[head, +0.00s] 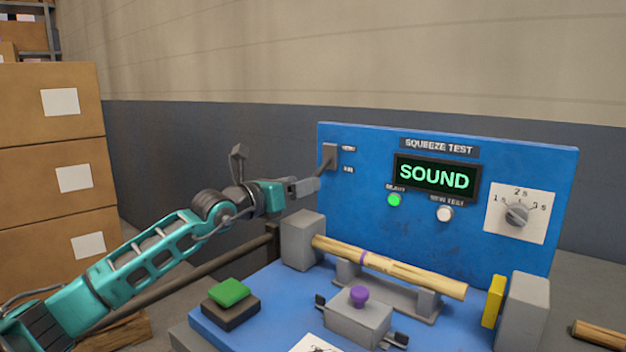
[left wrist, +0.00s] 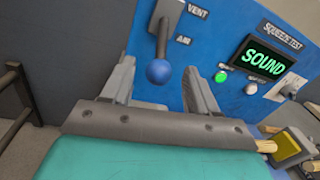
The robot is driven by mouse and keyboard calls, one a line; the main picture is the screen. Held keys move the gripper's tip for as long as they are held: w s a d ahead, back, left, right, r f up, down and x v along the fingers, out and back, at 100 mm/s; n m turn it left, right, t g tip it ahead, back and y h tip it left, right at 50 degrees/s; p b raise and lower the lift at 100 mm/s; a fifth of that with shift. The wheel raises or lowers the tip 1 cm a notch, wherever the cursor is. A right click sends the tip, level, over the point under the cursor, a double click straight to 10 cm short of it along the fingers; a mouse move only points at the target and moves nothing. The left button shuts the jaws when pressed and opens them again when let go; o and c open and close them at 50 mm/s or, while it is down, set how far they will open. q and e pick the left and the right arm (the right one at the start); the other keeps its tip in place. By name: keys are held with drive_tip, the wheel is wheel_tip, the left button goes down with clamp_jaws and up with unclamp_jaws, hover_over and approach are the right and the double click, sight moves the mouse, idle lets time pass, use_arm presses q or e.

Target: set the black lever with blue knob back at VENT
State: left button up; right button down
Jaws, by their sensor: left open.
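The black lever (left wrist: 163,40) sticks out from a grey mount on the blue panel, and its blue knob (left wrist: 158,72) ends it. The lever points down, toward the AIR side, below the VENT label (left wrist: 198,12). In the head view the lever (head: 325,166) slants down and left from its mount; its knob is hidden there. My left gripper (head: 312,186) is open at the panel's left edge. In the left wrist view its fingers (left wrist: 160,75) stand either side of the knob, with visible gaps. My right gripper is out of view.
The display (head: 436,178) reads SOUND and the green lamp (head: 394,200) is lit. A wooden spindle (head: 400,270) lies on supports between grey blocks. A green button (head: 229,292) and a purple knob (head: 359,296) stand in front. Cartons (head: 50,160) stack at left.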

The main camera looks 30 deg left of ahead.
use_arm(q)
drive_tip(key=shift+w+d, duration=0.2)
drive_tip(key=shift+w, duration=1)
drive_tip(key=shift+w+d, duration=0.2)
drive_tip(key=shift+w, duration=0.95)
clamp_jaws()
